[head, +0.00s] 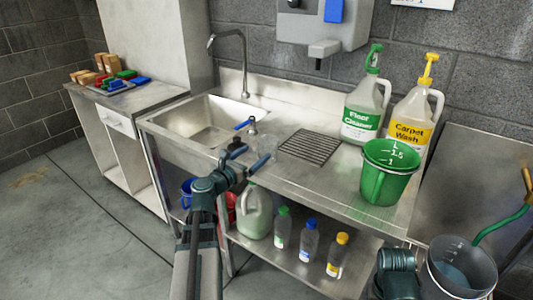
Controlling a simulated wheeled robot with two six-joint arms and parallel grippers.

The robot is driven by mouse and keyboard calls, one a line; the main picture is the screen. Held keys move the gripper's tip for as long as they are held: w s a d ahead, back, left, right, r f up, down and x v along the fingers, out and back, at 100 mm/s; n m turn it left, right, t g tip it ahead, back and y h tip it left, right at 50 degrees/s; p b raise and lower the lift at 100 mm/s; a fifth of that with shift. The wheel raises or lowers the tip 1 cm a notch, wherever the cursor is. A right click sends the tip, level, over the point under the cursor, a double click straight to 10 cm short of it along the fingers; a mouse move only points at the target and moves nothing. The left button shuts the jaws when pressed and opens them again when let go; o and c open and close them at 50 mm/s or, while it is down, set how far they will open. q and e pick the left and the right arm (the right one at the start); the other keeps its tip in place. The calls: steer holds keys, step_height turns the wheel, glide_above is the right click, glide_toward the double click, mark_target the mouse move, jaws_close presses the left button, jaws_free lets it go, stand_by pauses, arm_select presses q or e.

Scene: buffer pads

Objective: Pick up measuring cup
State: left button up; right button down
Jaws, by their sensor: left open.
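A clear, see-through vessel, which looks like the measuring cup (267,146), stands on the steel counter just right of the sink basin. Its outline is faint, and its near side is partly hidden by my gripper. My left gripper (248,153) is open, with its blue-tipped fingers apart at the counter's front edge, just in front of and left of the cup. I cannot tell whether a finger touches the cup. Part of my right arm shows at the lower right, but its fingers are not visible.
A drain grate (309,146), a green graduated bucket (388,172), a floor cleaner jug (362,115) and a carpet wash jug (407,132) are to the right. Bottles stand on the lower shelf (275,255).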

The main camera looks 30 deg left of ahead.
mark_target(264, 146)
arm_select(q)
steer(key=shift+w+d, duration=0.15)
steer(key=shift+w, duration=1.9)
steer(key=shift+w+d, duration=0.1)
steer(key=shift+w, duration=1.95)
steer(key=c, duration=1.1)
